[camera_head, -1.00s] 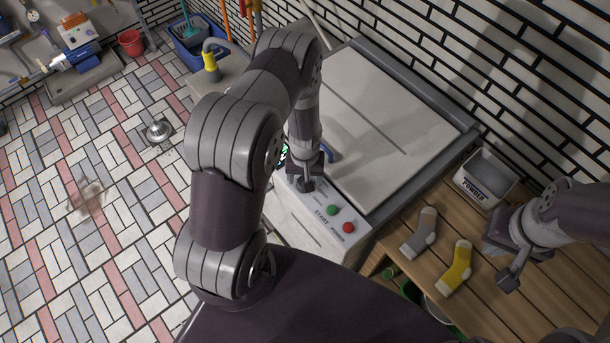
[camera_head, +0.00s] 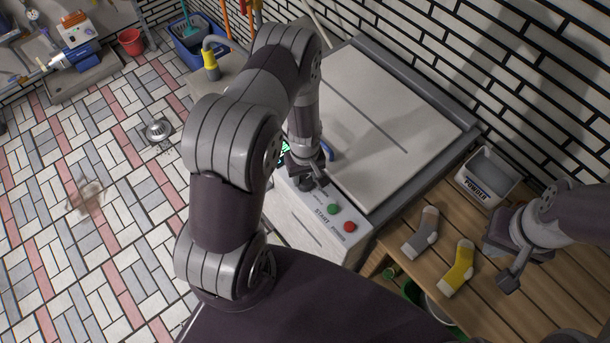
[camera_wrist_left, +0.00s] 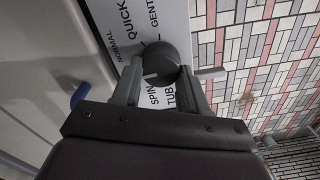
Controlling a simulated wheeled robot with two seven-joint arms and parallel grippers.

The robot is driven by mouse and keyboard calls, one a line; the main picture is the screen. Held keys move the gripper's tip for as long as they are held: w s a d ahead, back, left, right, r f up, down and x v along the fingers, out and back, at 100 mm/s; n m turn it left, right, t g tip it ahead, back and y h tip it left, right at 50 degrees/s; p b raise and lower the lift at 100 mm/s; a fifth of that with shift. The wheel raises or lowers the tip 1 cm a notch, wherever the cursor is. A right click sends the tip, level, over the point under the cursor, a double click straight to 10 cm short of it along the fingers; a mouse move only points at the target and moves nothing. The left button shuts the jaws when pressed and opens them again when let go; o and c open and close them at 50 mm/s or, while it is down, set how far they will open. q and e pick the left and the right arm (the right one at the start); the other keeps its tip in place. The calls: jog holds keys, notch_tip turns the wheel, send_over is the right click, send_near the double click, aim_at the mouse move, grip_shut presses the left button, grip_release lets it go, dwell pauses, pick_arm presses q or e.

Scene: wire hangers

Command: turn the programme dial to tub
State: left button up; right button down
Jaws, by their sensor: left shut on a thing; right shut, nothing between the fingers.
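The programme dial (camera_wrist_left: 167,54) is a round dark grey knob on the washer's white panel (camera_wrist_left: 166,18). In the left wrist view the labels NORMAL, QUICK, GENTLE, SPIN and TUB surround it. My left gripper (camera_wrist_left: 160,78) is shut on the dial, one finger on each side. SPIN (camera_wrist_left: 153,95) and TUB (camera_wrist_left: 170,99) show between the fingers. I cannot tell for sure which label the dial points to. In the head view my left gripper (camera_head: 311,184) covers the dial. My right gripper (camera_head: 508,284) is shut and empty above the wooden bench.
A green button (camera_head: 334,209) and a red button (camera_head: 349,226) sit on the panel near my left gripper. The washer's lid (camera_head: 390,130) is flat and closed. A grey sock (camera_head: 421,232), a yellow sock (camera_head: 457,268) and a powder box (camera_head: 484,178) are on the bench (camera_head: 510,318).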

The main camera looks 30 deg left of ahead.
pick_arm(q)
jog(key=n+b, duration=0.1)
jog(key=n, duration=0.3)
jog(key=shift+n, duration=0.3)
jog(key=n, duration=0.5)
jog(key=shift+b, duration=0.4)
jog(key=n, duration=0.5)
jog(key=shift+s+r+n+b, duration=0.1)
jog(key=shift+n+b, duration=0.2)
jog(key=shift+n, duration=2)
jog(key=shift+r, duration=0.1)
jog(key=o, duration=0.9)
jog(key=shift+c, duration=0.2)
jog(key=shift+o, duration=1)
